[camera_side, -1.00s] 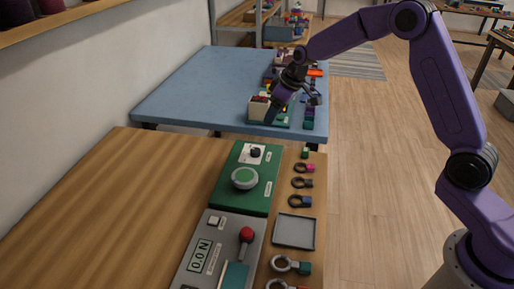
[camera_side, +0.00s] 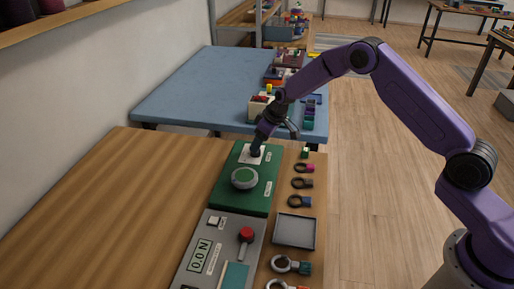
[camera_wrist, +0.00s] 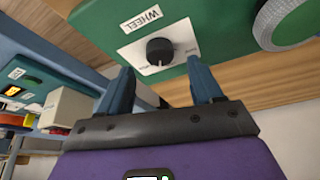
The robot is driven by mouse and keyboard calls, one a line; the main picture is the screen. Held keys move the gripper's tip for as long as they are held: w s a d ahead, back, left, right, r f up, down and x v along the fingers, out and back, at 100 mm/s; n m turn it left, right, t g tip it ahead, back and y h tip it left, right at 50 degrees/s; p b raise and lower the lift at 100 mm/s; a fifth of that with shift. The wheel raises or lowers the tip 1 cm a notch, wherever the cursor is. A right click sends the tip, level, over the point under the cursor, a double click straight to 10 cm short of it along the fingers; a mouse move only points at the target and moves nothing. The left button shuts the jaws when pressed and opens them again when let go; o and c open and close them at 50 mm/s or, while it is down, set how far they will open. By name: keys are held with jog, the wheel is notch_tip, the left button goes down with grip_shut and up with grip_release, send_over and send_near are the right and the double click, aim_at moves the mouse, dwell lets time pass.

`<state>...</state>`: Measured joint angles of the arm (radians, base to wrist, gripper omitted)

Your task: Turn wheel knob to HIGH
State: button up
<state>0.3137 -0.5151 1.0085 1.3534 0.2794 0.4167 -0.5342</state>
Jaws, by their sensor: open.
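The wheel knob (camera_wrist: 159,50) is a small black dial on a white plate below a "WHEEL" label in the wrist view. It sits on the green panel (camera_wrist: 225,20). In the side view the knob is mostly hidden by my gripper at the panel's far end (camera_side: 230,165). My gripper (camera_wrist: 161,82) is open, with its two blue fingers apart. In the wrist view the knob shows just beyond the fingertips, between them. I cannot tell whether the fingers touch it. The knob's setting is too small to read surely.
A grey force panel with a red-knobbed lever (camera_side: 246,234) lies nearer. Several ring-ended pieces and a grey tray (camera_side: 295,232) line the right edge. The wooden table is clear at left.

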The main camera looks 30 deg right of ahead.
jog(key=shift+x, duration=1.95)
jog(key=c, duration=1.1)
